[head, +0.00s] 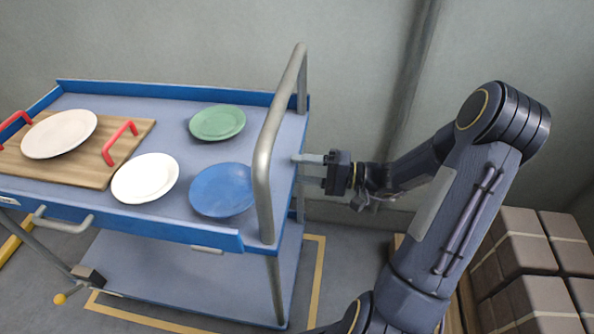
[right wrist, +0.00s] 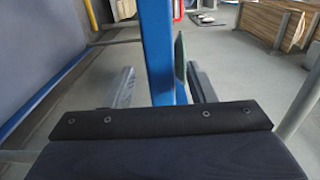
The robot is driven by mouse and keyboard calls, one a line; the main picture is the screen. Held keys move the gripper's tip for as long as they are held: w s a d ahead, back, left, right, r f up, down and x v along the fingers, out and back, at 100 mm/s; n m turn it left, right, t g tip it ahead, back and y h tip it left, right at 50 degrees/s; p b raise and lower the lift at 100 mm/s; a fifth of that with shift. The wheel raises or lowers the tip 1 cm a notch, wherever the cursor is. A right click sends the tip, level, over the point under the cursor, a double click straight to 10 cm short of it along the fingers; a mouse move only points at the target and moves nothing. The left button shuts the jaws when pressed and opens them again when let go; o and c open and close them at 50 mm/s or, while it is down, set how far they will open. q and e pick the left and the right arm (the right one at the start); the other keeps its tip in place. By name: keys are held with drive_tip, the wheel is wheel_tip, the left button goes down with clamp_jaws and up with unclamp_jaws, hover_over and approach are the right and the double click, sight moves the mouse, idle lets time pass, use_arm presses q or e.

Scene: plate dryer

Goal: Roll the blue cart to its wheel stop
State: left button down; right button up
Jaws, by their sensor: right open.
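The blue cart (head: 180,222) has a grey top with a raised blue rim, a lower shelf and a tall grey tubular handle (head: 264,165) at its right end. My right gripper (head: 302,170) is open at that end, level with the top and just beyond the handle, its fingers pointing left at the cart. In the right wrist view a blue upright edge (right wrist: 158,50) shows between the two spread fingers; I cannot tell whether they touch it. I cannot make out a wheel stop for certain. My left gripper is out of view.
On the cart are a green plate (head: 217,122), a blue plate (head: 222,190), a white plate (head: 145,178) and a wooden tray (head: 88,172) with red handles, holding another plate. Yellow lines (head: 318,270) mark the floor. Stacked boxes (head: 530,262) stand right; a wall is behind.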

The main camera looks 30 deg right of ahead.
drive_tip(key=shift+x, duration=1.4)
clamp_jaws()
drive_tip(key=shift+f, duration=0.1)
